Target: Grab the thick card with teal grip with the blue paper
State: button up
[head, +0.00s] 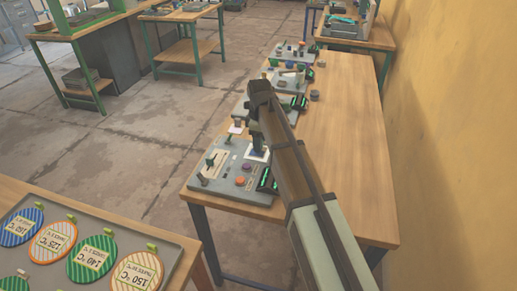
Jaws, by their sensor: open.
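My gripper (258,148) points down over the nearest grey press unit (235,178) on the right-hand wooden table; its fingers are small and dark here, and no held card shows. A white sheet or card (262,155) lies on the unit just by the fingertips; whether they touch cannot be told. A small dark green grip (211,158) stands on the unit's left part. I cannot make out for certain which piece is the thick card with the teal grip and blue paper. My arm hides part of the unit's right side.
More similar units (290,77) stand in a row along the left edge of the wooden table (345,150), whose right side is clear. A grey tray (120,233) at lower left holds several round striped plates. A yellow wall (450,130) bounds the right.

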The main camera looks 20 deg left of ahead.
jog(key=shift+f, duration=0.1)
jog(key=shift+c, duration=0.3)
grip_shut()
